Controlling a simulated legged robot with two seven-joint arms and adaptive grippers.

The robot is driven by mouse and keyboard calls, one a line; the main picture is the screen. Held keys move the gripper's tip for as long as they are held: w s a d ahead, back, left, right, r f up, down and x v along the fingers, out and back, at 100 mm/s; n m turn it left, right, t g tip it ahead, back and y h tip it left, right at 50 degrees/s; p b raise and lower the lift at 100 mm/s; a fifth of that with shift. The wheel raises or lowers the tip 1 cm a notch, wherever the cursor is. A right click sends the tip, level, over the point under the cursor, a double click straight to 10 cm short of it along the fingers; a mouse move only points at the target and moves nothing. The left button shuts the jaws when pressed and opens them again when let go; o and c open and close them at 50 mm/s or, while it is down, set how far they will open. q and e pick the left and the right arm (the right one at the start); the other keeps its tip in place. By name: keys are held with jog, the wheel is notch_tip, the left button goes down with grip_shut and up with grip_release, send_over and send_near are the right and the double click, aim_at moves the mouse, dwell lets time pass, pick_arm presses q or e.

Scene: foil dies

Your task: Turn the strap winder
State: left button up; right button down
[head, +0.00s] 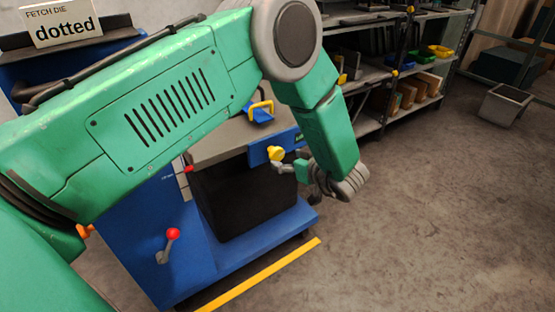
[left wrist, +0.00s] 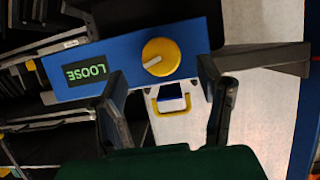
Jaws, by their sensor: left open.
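The strap winder is a round yellow knob (head: 276,153) on the front of a blue panel on the grey-topped machine. In the left wrist view the yellow knob (left wrist: 161,56) has a pale pointer mark and sits beside a small green display (left wrist: 86,72) reading LOOSE, which appears upside down. My left gripper (head: 283,167) is close to the knob. In the left wrist view its two fingers (left wrist: 162,78) are spread wide, with the knob ahead between the tips and nothing held. I cannot tell whether a finger touches it. My right gripper is not in view.
A blue block with a yellow handle (head: 261,112) sits on the machine's grey top. A red-knobbed lever (head: 172,236) is on the blue base. A sign (head: 62,24) reads "FETCH DIE dotted".

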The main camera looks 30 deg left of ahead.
aim_at(279, 156)
pick_arm(q)
jog(key=b+x, duration=0.1)
jog(key=x, duration=0.5)
jog(key=shift+a, duration=0.1)
jog(key=c, duration=1.2)
